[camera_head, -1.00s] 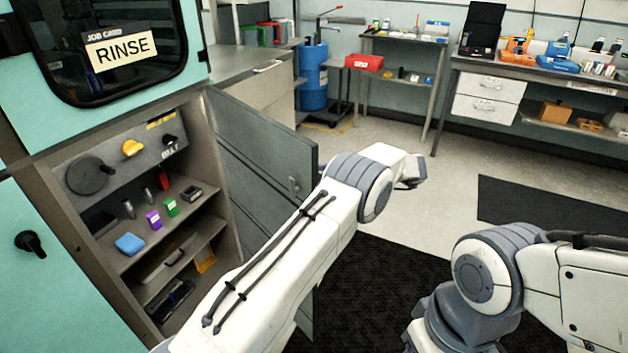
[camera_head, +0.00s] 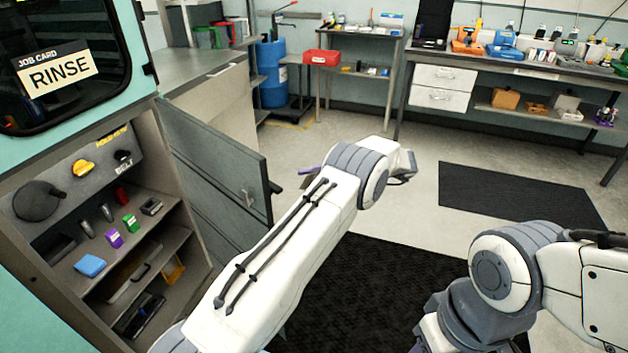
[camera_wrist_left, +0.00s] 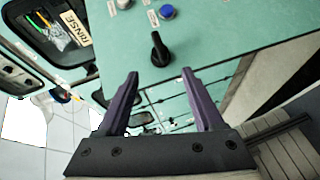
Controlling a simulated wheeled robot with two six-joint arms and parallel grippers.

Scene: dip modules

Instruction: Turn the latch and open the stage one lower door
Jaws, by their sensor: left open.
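My left arm reaches past the door's free edge. One purple finger of my left gripper (camera_head: 308,171) shows beside the latch part; my arm hides the rest. In the left wrist view my left gripper (camera_wrist_left: 160,74) is open and empty. A black turning latch (camera_wrist_left: 158,48) on a teal panel appears beyond its fingers. I cannot tell which door that latch belongs to.
The open compartment holds a round dial (camera_head: 38,200), a yellow knob (camera_head: 83,168) and shelves with small blocks. My right arm stands at the right, its gripper out of frame. A dark mat (camera_head: 345,300) lies below; a bench (camera_head: 540,72) stands at the back.

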